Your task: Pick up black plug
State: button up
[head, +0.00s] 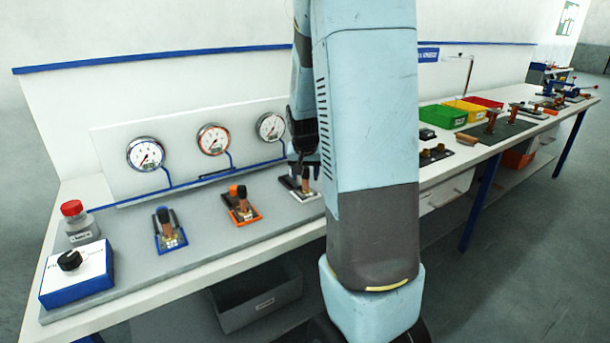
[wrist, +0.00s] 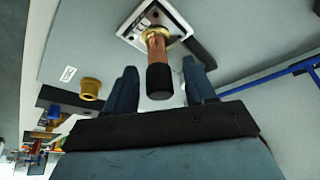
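The black plug (wrist: 160,78), a copper-coloured post with a black end, stands in a brass collar on a white-edged plate (wrist: 126,33) in the wrist view. In the head view the same white plate (head: 302,195) lies below the rightmost gauge, with the plug partly hidden by my gripper (head: 304,165). In the wrist view my gripper (wrist: 161,68) is open, its two dark blue fingers on either side of the plug. Gaps show between the plug and both fingers. A black lever (wrist: 201,53) sits beside the plug, near the right finger.
A blue-plated unit (head: 169,233) and an orange-plated unit (head: 241,206) stand to the left. A gauge panel (head: 180,187) rises behind. A brass cap (wrist: 90,88) shows in the wrist view.

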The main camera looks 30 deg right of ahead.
grip_shut()
jog(key=shift+r, duration=0.1)
dwell(0.3)
jog(key=shift+r, duration=0.25)
notch_tip(320, 180, up, 2)
jog(key=shift+r, duration=0.15)
jog(key=s+a+r, duration=0.2)
jog(key=s+r, duration=0.3)
jog(key=s, duration=0.1)
jog(key=s+a+r, duration=0.2)
jog(key=s+r, duration=0.3)
jog(key=s, duration=0.2)
jog(key=shift+a, duration=0.35)
